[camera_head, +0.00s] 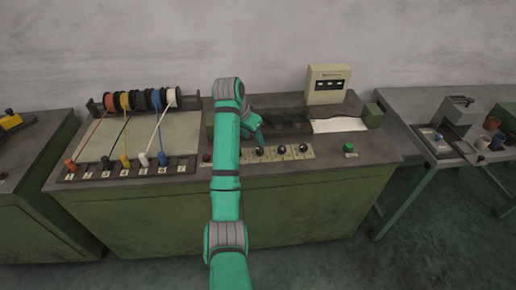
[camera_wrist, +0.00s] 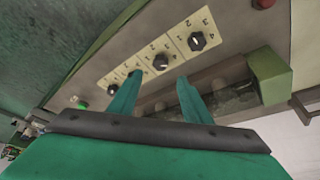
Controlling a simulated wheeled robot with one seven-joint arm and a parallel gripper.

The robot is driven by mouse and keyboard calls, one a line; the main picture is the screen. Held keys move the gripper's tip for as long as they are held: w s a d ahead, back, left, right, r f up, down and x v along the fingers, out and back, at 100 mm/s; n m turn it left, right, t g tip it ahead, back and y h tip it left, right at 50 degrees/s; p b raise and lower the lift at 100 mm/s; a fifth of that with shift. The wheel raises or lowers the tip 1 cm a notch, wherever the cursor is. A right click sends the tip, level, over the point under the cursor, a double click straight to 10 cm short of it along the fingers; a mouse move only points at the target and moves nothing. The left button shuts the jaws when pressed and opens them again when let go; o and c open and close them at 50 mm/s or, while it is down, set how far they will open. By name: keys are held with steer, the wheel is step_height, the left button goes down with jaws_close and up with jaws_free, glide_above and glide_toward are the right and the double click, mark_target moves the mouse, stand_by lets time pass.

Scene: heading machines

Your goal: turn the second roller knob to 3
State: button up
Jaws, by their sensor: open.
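My gripper (camera_wrist: 159,80) is open and empty, with its two fingers spread in the wrist view. A dark round roller knob (camera_wrist: 160,62) shows just beyond the gap between the fingertips, apart from them. It appears to be the second from the red button's end, also in the head view (camera_head: 259,151). Its exact setting cannot be read. Another knob (camera_wrist: 112,90) is past the left finger, which covers part of the row. In the head view my arm hides the row's left end.
A red button (camera_head: 207,157) is left of the row and a green button (camera_head: 349,147) right. Behind the knobs is a dark roller trough (camera_head: 287,126). Spools with coloured cords (camera_head: 140,99) stand at left; a cream box (camera_head: 328,84) stands at the back.

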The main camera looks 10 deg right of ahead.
mark_target(260, 150)
steer(key=x, duration=0.8)
steer(key=shift+w+f, duration=0.15)
steer(key=shift+w+d+f, duration=0.1)
steer(key=shift+d+f, duration=0.2)
steer(key=shift+f, duration=0.25)
steer(key=shift+a, duration=0.15)
steer(key=shift+a, duration=0.1)
steer(key=shift+c, duration=0.9)
steer(key=c, duration=0.9)
